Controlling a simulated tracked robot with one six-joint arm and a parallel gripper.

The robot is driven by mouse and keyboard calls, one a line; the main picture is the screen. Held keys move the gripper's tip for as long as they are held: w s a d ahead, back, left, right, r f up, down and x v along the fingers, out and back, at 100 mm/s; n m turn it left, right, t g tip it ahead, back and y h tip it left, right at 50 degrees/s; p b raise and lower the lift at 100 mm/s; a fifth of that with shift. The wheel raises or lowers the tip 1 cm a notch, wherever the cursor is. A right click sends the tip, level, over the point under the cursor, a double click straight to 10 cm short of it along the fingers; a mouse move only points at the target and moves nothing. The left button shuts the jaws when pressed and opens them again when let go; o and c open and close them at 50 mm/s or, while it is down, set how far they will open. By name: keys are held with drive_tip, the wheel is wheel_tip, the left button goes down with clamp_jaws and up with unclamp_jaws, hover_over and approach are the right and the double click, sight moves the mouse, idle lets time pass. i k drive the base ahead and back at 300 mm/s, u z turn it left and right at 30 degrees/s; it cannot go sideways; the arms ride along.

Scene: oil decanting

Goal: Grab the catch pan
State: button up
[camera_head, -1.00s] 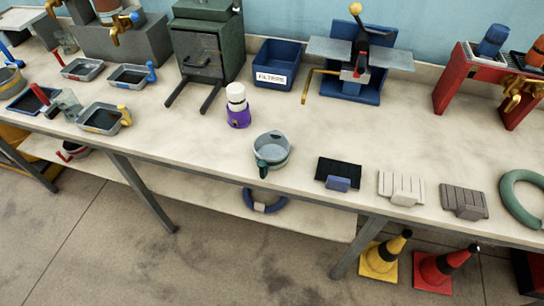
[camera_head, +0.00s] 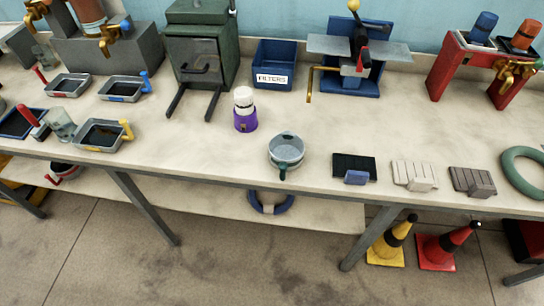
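Several shallow grey pans stand on the left part of the bench. One has a yellow handle (camera_head: 103,135) and holds dark liquid. One has a blue handle (camera_head: 123,89) and also looks dark inside. One has a red handle (camera_head: 68,86). A round grey-blue pot with a green handle (camera_head: 286,150) stands near the front edge at mid-bench. I cannot tell which of these is the catch pan. My gripper is not in view, and no pan is visibly held.
A clear cup (camera_head: 61,124) stands close to the yellow-handled pan. A purple bottle with a white top (camera_head: 245,112), a green cabinet (camera_head: 200,60) and a blue FILTERS bin (camera_head: 277,65) stand mid-bench. Cones (camera_head: 394,242) stand on the floor.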

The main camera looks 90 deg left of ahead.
sight(287, 148)
drive_tip(key=u, duration=0.05)
drive_tip(key=k, duration=1.6)
drive_tip(key=u, duration=2.45)
drive_tip(key=i, duration=0.45)
drive_tip(key=u, duration=0.1)
